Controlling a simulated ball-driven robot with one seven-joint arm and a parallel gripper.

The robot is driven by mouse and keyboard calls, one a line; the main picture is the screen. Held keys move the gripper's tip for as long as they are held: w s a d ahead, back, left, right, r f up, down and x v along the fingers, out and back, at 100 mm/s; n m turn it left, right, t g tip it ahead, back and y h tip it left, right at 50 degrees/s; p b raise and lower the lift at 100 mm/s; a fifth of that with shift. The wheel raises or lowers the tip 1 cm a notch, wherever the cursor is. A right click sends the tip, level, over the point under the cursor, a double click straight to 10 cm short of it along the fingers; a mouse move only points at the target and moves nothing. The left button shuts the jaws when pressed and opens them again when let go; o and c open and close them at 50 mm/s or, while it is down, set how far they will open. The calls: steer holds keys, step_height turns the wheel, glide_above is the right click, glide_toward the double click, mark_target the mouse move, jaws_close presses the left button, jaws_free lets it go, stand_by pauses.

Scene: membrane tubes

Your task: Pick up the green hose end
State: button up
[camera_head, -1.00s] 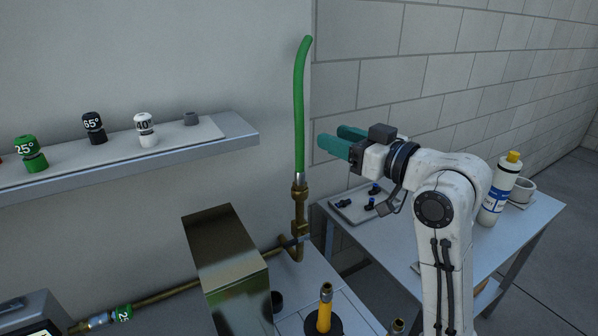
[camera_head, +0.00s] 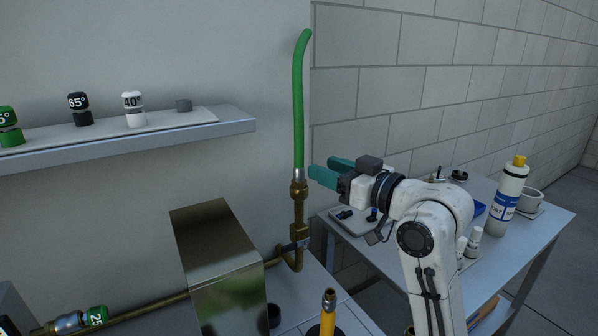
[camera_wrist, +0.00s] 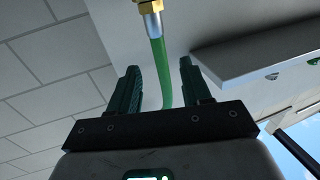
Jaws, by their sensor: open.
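The green hose (camera_head: 298,100) stands upright from a brass fitting (camera_head: 299,190), its free end (camera_head: 305,35) at the top bending slightly to the right. My gripper (camera_head: 320,172), with teal fingers, is open and empty just right of the hose's lower part, near the metal collar and well below the free end. In the wrist view the green hose (camera_wrist: 161,65) shows between the two open fingers of my gripper (camera_wrist: 159,75) in the picture, with the brass fitting at the top. I cannot tell whether the hose is truly between the fingers or beyond them.
A wall shelf (camera_head: 140,138) with several labelled caps is at left. A shiny metal box (camera_head: 219,265) stands in front of the brass pipe. A side table (camera_head: 540,225) with a white bottle (camera_head: 506,190) is at right. The space around the upper hose is clear.

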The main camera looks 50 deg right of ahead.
mark_target(302, 160)
steer(key=w+p, duration=0.3)
steer(key=w, duration=0.5)
steer(key=shift+w+d, duration=0.15)
steer(key=shift+w, duration=0.2)
jaws_close()
